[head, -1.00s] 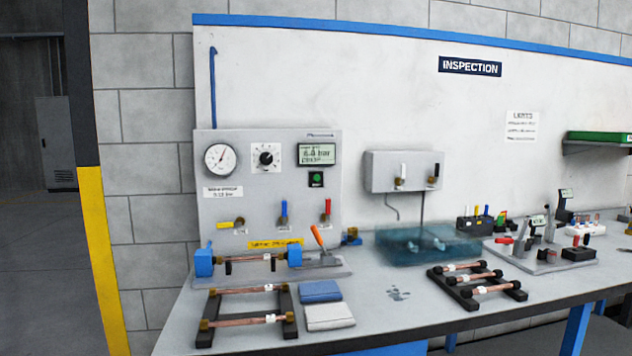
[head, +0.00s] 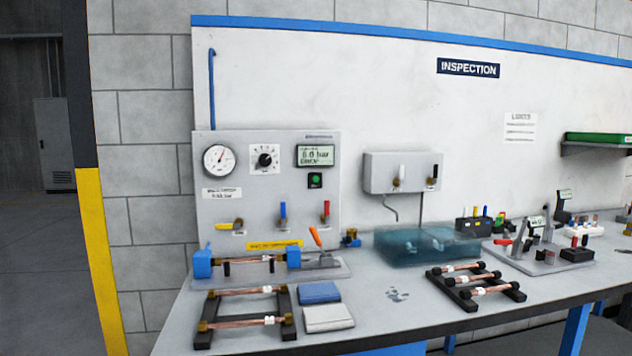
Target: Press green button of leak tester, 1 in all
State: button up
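The leak tester (head: 266,200) is a grey upright panel at the left end of the bench. Its green button (head: 315,180) sits in a small black square under the display (head: 315,156), which reads about 6.0 bar. A round gauge (head: 220,160) and a dial knob (head: 264,159) are to the left of the display. Yellow, blue and red valve levers are lower on the panel. A copper tube (head: 240,261) lies in the blue-ended fixture (head: 203,262) at the panel's foot, by an orange-handled lever (head: 314,236). My gripper is not in view.
A rack with copper tubes (head: 245,292) and blue and white cloths (head: 327,318) lie in front of the tester. A water tank (head: 427,246), a second tube rack (head: 477,285) and a tool tray (head: 540,264) stand to the right.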

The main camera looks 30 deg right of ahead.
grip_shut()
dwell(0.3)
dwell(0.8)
